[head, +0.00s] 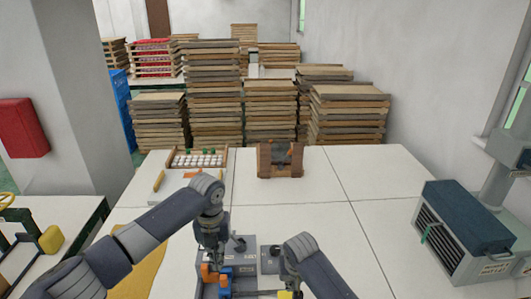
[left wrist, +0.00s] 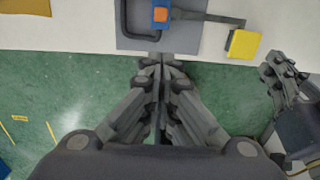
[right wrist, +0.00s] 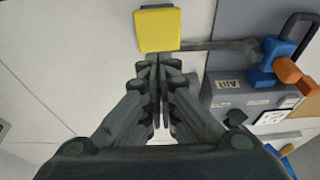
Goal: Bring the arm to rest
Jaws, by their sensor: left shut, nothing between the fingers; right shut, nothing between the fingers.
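My left gripper (left wrist: 157,62) is shut and empty in the left wrist view. Its tips are near a grey plate (left wrist: 135,40) at the white table's edge, with green floor below. My right gripper (right wrist: 158,62) is shut and empty in the right wrist view. Its tips are close to a yellow block (right wrist: 158,30) on a grey bar; I cannot tell if they touch it. My right gripper also shows at the right of the left wrist view (left wrist: 284,75). In the head view my arms hide much of the fixture.
A blue and orange clamp (right wrist: 275,60) and a grey box (right wrist: 232,95) stand close to my right gripper. A brown wooden holder (head: 280,160) and a rack of white pieces (head: 198,159) are farther back. A grey-blue machine (head: 465,230) stands right. The table's middle is clear.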

